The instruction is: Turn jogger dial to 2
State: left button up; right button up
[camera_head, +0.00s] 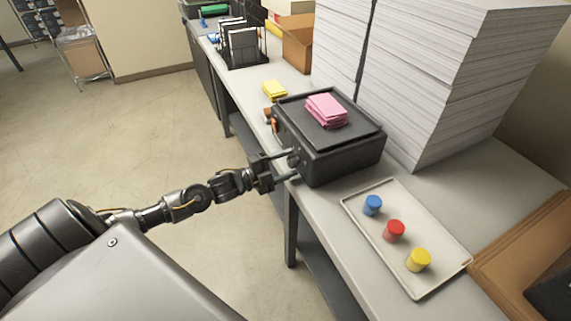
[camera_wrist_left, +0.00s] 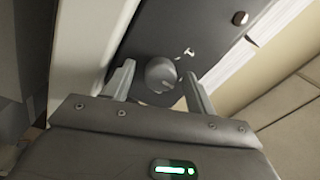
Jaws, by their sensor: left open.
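The jogger (camera_head: 335,150) is a dark box on the worktable with a stack of pink cards (camera_head: 326,110) on top. Its dial (camera_wrist_left: 160,73) is a round grey knob on the front panel, seen in the left wrist view. A light mark shows beside the dial, but I cannot read the setting. My left gripper (camera_head: 284,165) is at the jogger's front face. In the left wrist view its open fingers (camera_wrist_left: 158,88) stand on either side of the dial. I cannot tell whether they touch it. My right gripper is not in view.
A tray (camera_head: 447,274) with blue, red and yellow capped pots sits right of the jogger. Tall paper stacks (camera_head: 440,70) stand behind it. A yellow pad (camera_head: 274,89) and a black rack (camera_head: 240,45) are farther along the table (camera_head: 318,215). Open floor lies left.

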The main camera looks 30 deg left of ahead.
pick_arm(q)
jog(key=shift+s, duration=0.1)
jog(key=shift+s+a+f, duration=0.1)
jog(key=shift+s+a, duration=0.1)
jog(key=shift+s, duration=0.05)
jog(key=b+v, duration=0.2)
jog(key=v, duration=0.8)
jog(key=shift+b, duration=0.3)
